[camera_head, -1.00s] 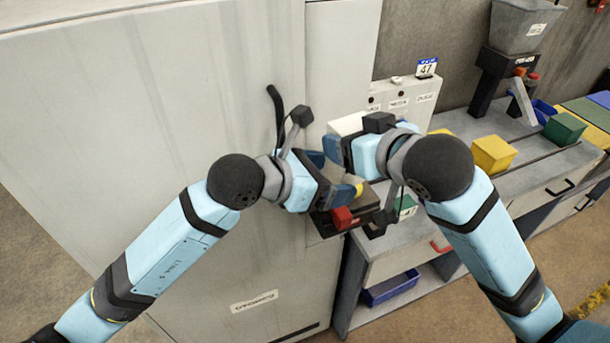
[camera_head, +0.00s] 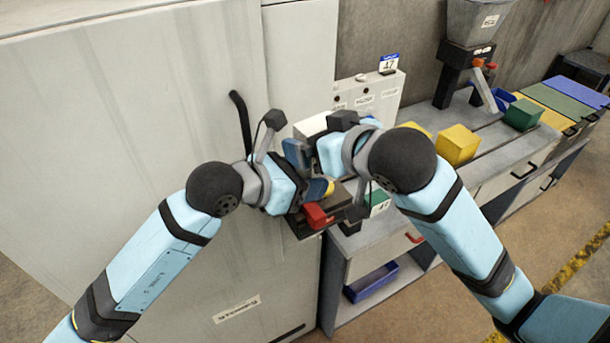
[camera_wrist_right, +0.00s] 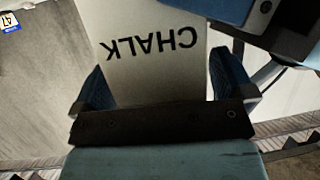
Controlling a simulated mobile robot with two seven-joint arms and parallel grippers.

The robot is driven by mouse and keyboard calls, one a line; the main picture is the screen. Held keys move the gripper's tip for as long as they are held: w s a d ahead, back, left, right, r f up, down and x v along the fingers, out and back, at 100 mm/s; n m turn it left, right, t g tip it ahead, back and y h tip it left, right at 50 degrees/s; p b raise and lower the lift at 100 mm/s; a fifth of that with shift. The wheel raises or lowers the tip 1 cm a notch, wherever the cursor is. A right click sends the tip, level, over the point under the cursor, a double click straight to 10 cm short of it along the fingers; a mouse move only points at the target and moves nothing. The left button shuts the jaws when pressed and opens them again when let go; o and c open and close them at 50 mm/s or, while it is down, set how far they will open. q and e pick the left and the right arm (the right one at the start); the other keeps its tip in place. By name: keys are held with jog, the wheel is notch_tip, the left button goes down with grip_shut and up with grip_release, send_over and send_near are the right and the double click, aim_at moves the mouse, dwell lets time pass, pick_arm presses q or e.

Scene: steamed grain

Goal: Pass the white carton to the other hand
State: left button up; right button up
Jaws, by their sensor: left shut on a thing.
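The white carton (camera_head: 313,124) shows in the head view as a small pale piece behind my two wrists, most of it hidden. In the right wrist view the carton (camera_wrist_right: 150,60) fills the middle, with the word CHALK upside down on its face. My left gripper (camera_head: 310,170) is shut on the carton; it also shows at the upper right of the right wrist view. My right gripper (camera_wrist_right: 160,85) has its blue fingers on both sides of the carton, very close to its edges. I cannot tell whether they press on it.
A tall pale cabinet (camera_head: 120,120) with a black handle stands at the left. A yellow block (camera_head: 457,145) sits on the bench.

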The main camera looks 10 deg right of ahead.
jog(key=shift+s+a+r+t+y, duration=0.1)
jog(key=shift+s+a+t+y, duration=0.15)
jog(key=shift+t+y, duration=0.4)
jog(key=shift+s+r+t, duration=0.2)
jog(key=shift+t, duration=0.75)
jog(key=s+d+f+m+t, duration=0.3)
jog(key=s+d+f+m, duration=0.2)
jog(key=m, duration=0.5)
jog(key=s+f+n+g+h, duration=0.1)
jog(key=s+f, duration=0.3)
jog(key=f, duration=0.8)
jog(key=s+d+f+n+g+h, duration=0.1)
jog(key=s+f+n+g, duration=0.3)
jog(key=f, duration=0.9)
jog(key=s+d+f+n+g+h, duration=0.1)
jog(key=s+f+n+g, duration=0.1)
jog(key=f, duration=1)
jog(key=s+n, duration=0.1)
jog(key=s, duration=0.1)
jog(key=shift+s+d+f+g, duration=0.15)
jog(key=shift+s+d+g, duration=0.1)
jog(key=shift+s+g, duration=0.15)
